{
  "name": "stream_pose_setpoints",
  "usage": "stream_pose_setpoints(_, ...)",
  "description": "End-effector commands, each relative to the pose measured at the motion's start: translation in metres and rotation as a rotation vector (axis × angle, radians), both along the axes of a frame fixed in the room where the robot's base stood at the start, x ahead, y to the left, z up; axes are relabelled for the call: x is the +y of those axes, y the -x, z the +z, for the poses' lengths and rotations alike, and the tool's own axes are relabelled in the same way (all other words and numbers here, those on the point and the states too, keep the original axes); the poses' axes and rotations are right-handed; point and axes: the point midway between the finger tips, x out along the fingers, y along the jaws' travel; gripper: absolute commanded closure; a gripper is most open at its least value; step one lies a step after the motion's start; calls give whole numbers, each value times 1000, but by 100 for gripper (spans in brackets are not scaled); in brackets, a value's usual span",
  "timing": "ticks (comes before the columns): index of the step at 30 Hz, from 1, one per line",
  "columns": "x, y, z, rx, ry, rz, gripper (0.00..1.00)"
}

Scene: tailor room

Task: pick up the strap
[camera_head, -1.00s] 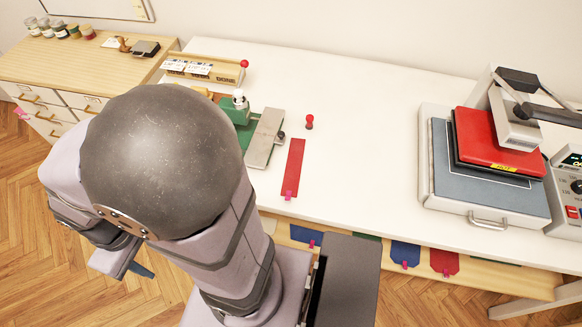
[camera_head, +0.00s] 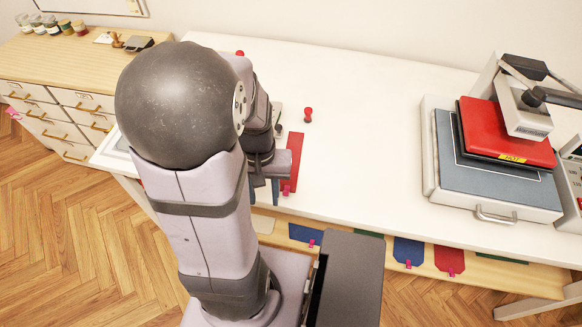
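My gripper (camera_head: 264,190) is just left of the strap's near half, over the table's front part. Its two dark blue fingers point down with a gap between them, so it is open, and nothing shows between them. My wrist covers part of the strap's left edge. How high the fingertips are above the table cannot be told.
A red-knobbed peg (camera_head: 308,115) stands beyond the strap. A heat press (camera_head: 495,165) stands at right. Blue (camera_head: 408,251) and red (camera_head: 449,259) tagged pieces lie on a shelf below the table's front edge. The table's middle is clear.

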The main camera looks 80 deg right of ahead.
Motion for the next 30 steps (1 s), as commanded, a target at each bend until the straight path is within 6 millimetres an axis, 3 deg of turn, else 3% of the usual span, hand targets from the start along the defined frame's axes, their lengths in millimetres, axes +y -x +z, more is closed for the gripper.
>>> stream_pose_setpoints(3, -16, 27, -5, -1, 8, -107, 66)
stream_pose_setpoints(6, -35, 40, -3, -4, 29, -150, 66)
stream_pose_setpoints(12, -68, 36, 14, -10, 91, -104, 66)
stream_pose_setpoints(30, -65, 36, -8, -11, 82, -77, 66)
